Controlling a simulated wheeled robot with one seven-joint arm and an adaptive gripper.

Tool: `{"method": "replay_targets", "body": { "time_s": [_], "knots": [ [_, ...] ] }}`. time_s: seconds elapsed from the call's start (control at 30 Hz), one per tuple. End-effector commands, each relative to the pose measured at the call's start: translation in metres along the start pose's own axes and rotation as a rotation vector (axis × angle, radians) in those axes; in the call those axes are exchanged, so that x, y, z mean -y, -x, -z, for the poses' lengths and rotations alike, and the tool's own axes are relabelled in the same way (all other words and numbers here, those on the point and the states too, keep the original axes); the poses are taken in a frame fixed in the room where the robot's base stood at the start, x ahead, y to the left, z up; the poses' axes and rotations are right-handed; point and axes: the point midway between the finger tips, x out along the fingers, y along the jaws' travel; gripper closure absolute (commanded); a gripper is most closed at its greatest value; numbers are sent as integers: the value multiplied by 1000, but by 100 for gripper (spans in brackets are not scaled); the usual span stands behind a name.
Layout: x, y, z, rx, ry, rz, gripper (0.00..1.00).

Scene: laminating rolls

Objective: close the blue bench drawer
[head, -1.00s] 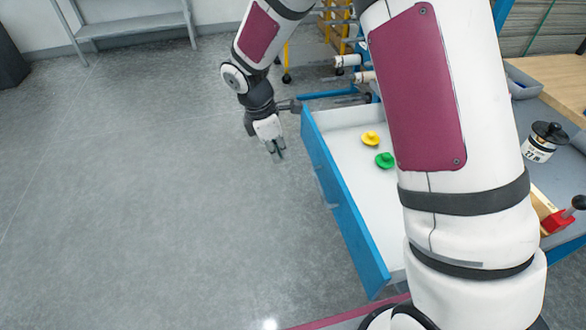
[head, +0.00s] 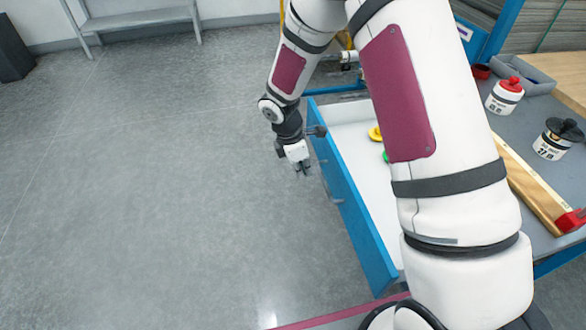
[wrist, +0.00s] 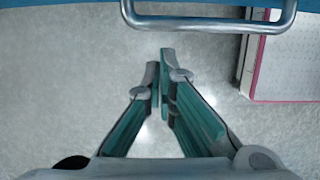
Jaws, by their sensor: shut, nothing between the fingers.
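The blue bench drawer (head: 362,222) stands pulled out from the bench in the head view, with its white inside showing. A yellow piece (head: 375,134) and a green piece (head: 386,157) lie in it, partly hidden behind my arm. My gripper (head: 303,168) is outside the drawer, just left of its blue front, pointing down. In the wrist view my gripper (wrist: 160,76) is shut with nothing between the fingertips. The drawer's metal bar handle (wrist: 205,24) crosses the top of that view, a little beyond the fingertips and apart from them.
The floor left of the drawer is clear. A grey shelf (head: 137,18) stands far back.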

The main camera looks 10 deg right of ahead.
Motion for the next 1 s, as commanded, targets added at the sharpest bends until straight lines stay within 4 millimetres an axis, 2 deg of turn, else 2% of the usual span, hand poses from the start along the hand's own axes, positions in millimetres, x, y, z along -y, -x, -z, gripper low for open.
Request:
{"method": "replay_targets", "body": {
  "time_s": [0.13, 0.5, 0.67, 0.87, 1.0],
  "knots": [
    [0, 0, -8, 0, -1, 0, 100],
    [0, 0, -10, 0, 0, 0, 100],
    [0, -2, -16, 1, -1, 0, 100],
    [1, -8, -44, 2, -4, 2, 100],
    [2, -16, -77, 2, -7, 2, 100]
  ]
}}
